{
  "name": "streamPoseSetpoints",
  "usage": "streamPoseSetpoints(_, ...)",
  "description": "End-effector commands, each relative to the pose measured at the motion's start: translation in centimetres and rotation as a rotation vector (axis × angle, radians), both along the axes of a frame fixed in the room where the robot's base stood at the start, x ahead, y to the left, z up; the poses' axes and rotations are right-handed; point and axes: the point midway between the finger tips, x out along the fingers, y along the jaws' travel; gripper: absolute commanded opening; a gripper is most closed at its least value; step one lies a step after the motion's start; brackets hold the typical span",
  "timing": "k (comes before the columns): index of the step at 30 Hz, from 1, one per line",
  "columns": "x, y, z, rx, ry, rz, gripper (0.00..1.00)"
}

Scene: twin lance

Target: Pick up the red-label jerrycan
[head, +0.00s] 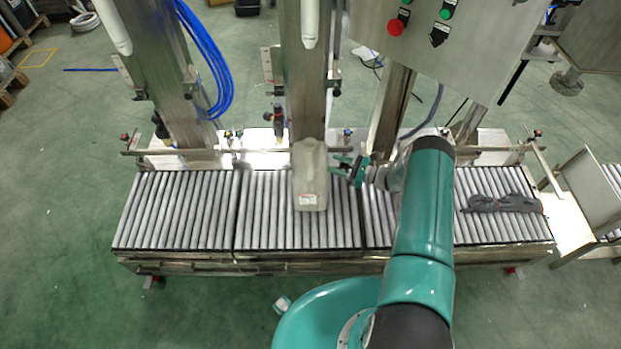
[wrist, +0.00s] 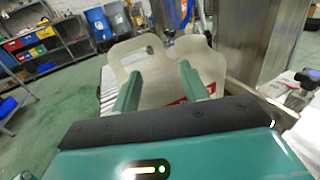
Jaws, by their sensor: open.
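The red-label jerrycan (head: 309,176) is a pale, translucent can standing on the roller conveyor in the head view. A small white and red label shows low on its near face. It also shows in the wrist view (wrist: 155,65), with its handle hole at the upper left and a bit of red at its lower edge. My gripper (head: 343,169) is just right of the can, close to its upper part. In the wrist view my gripper (wrist: 160,85) has its two green fingers apart, in front of the can, with nothing held. I cannot tell whether a finger touches the can.
The roller conveyor (head: 180,212) is bare left of the can. Dark gloves (head: 503,204) lie on its right end. A steel column (head: 305,80) rises behind the can, and a control box (head: 440,45) hangs at upper right. A guide rail runs along the back edge.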

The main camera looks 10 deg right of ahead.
Motion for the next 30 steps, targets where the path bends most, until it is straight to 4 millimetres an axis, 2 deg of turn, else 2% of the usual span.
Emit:
streamPoseSetpoints(3,1.1,1.7,0.0,-0.001,0.0,0.004,0.44)
streamPoseSetpoints(10,2.0,3.2,0.0,-0.001,0.0,0.005,0.44)
streamPoseSetpoints(18,4.0,6.4,0.1,-0.002,-0.001,0.006,0.44)
streamPoseSetpoints(26,4.3,6.7,0.1,-0.002,-0.001,0.002,0.44)
streamPoseSetpoints(27,4.3,6.7,0.1,-0.002,-0.001,0.002,0.42)
streamPoseSetpoints(30,4.3,6.7,0.1,-0.002,-0.001,0.002,0.23)
